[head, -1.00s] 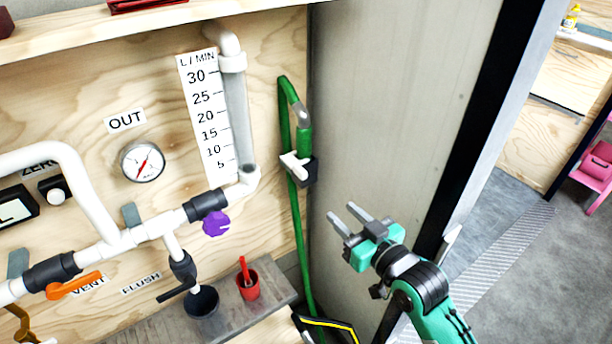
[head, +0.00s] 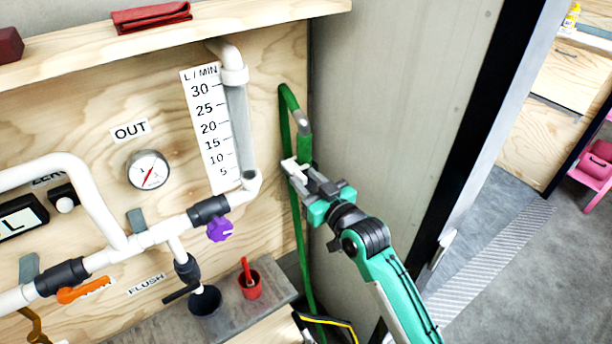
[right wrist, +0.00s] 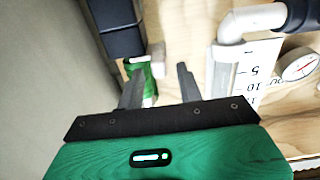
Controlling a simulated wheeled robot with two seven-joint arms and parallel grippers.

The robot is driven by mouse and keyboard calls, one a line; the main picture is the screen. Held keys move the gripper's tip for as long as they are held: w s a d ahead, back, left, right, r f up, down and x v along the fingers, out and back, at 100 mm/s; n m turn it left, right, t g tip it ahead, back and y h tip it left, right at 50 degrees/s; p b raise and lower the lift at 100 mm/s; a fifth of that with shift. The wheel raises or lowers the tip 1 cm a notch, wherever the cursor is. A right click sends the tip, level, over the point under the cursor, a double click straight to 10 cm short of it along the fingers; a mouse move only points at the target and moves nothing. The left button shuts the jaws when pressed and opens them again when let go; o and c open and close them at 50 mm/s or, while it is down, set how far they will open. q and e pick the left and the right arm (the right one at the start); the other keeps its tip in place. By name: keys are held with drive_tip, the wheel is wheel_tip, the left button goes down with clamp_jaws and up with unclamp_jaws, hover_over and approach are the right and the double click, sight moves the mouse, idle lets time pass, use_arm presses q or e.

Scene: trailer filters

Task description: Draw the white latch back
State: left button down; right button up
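The white latch (head: 289,165) sits on a dark holder at the green hose, where the plywood board meets the grey wall. In the head view my right gripper (head: 304,174) is right at it and covers most of the holder. In the right wrist view the gripper (right wrist: 160,88) has its two fingers apart, with the green hose (right wrist: 134,84) and a white part of the latch (right wrist: 150,98) showing between them. I cannot tell whether a finger touches the latch. My left gripper is not in view.
A clear flow tube (head: 240,130) with an L/MIN scale (head: 208,125) stands just left of the hose. A purple knob (head: 220,229), a gauge (head: 148,170) and a red cup (head: 250,286) are nearby. The grey wall (head: 395,110) is close on the right.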

drive_tip(key=shift+w+a, duration=0.2)
drive_tip(key=shift+w, duration=0.1)
drive_tip(key=shift+c, duration=0.5)
